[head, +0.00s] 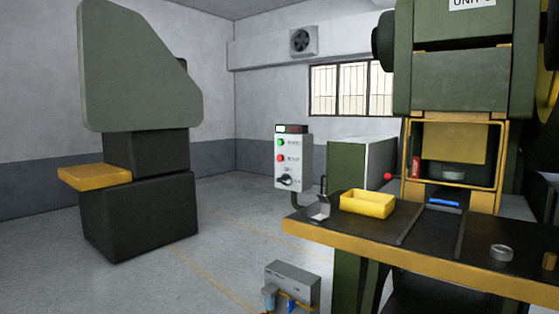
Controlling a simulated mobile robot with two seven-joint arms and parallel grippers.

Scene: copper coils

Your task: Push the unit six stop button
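A light grey control box (305,164) stands left of the green press (455,75), raised on a bent dark post. Its front has a green button (281,142), a red button (281,158) below it, and a dark rotary knob (287,181) at the bottom. The labels beside the buttons are too small to read. The press bears a white plate (472,3) reading "UNIT", its number cut off by the top edge. Neither of my grippers is in view.
A dark workbench (395,228) with a yellow edge carries a yellow tray (367,204) and a metal ring (501,253). A red ball knob (387,176) sits beside the press. A grey box (292,284) with fittings is low in front. Another machine (140,70) stands left; floor between is clear.

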